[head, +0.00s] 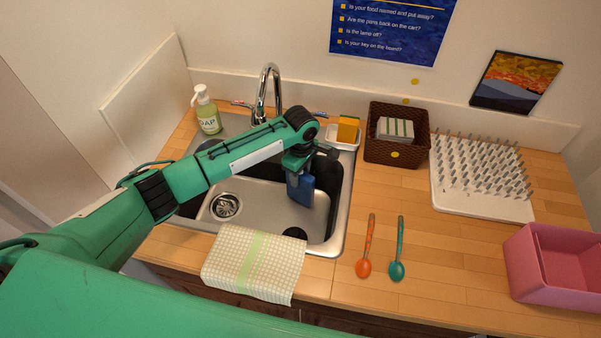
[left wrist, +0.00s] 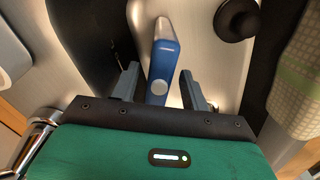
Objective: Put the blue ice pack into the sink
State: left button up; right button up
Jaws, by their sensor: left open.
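The blue ice pack (head: 301,190) is directly below my left gripper (head: 299,167), within the outline of the steel sink (head: 262,203). In the left wrist view the ice pack (left wrist: 164,63) lies between the two spread fingers of the gripper (left wrist: 158,82), with a gap visible on each side. The left gripper is open. The pack looks upright or steeply tilted over the basin. I cannot tell whether it touches the sink bottom. My left arm covers part of the back of the sink. My right gripper is not in view.
A faucet (head: 268,90) and soap bottle (head: 206,111) stand behind the sink. A cloth (head: 254,262) hangs over its front edge. To the right are a brown basket (head: 382,151), a drying rack (head: 480,200), two spoons and a pink bin (head: 553,265). Counter around the spoons is clear.

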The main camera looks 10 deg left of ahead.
pick_arm(q)
notch_tip(320, 180, up, 12)
jog(key=b, duration=0.2)
dwell(0.5)
